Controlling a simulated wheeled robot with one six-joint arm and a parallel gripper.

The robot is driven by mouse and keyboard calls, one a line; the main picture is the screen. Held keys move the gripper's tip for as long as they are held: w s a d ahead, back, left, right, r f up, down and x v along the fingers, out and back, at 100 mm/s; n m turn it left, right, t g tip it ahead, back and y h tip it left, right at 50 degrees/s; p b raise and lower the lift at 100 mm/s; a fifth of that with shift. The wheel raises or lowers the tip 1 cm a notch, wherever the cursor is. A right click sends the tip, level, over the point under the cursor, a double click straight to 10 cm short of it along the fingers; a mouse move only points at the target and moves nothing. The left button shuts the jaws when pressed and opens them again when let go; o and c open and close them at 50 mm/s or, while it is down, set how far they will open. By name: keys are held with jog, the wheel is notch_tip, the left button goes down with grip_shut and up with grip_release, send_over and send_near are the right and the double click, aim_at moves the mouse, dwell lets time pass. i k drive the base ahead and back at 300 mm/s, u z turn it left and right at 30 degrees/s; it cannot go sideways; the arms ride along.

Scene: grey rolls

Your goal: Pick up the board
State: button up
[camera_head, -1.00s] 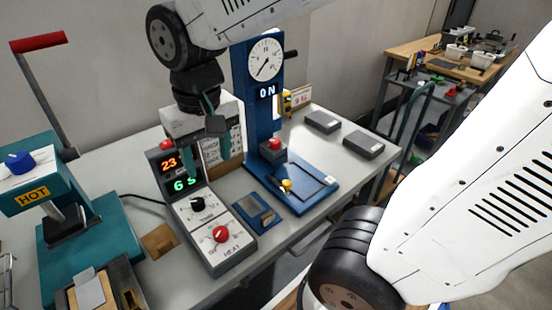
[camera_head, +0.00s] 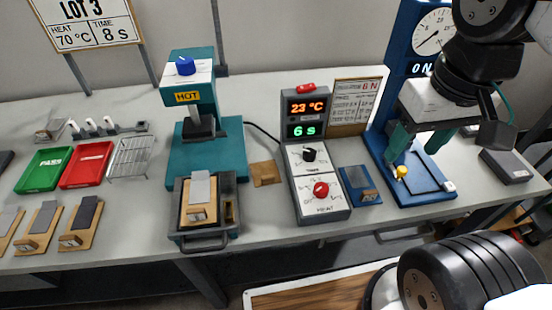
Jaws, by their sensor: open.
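Several tan boards with grey pads are in view. One board (camera_head: 199,197) lies in the dark handled tray (camera_head: 208,244) in front of the teal HOT press. Other boards lie at the left front of the bench: one board (camera_head: 80,222) with a dark pad, one board (camera_head: 40,226) with a grey pad, and another partly cut off by the left edge. I cannot tell which one the task means. My gripper (camera_head: 418,142) has teal fingers, spread apart and empty. It hangs in front of the blue gauge stand, far right of the boards.
The teal press (camera_head: 203,152) stands behind the tray. The heat control box (camera_head: 320,190) and a blue block (camera_head: 360,186) lie between tray and gauge stand (camera_head: 408,187). A green PASS tray (camera_head: 44,170), red tray (camera_head: 87,165) and wire rack (camera_head: 129,158) sit at left.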

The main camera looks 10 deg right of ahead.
aim_at(199, 202)
jog(key=z, duration=1.05)
jog(key=k, duration=1)
jog(key=u, duration=1.1)
jog(key=i, duration=0.5)
jog(key=z, duration=0.05)
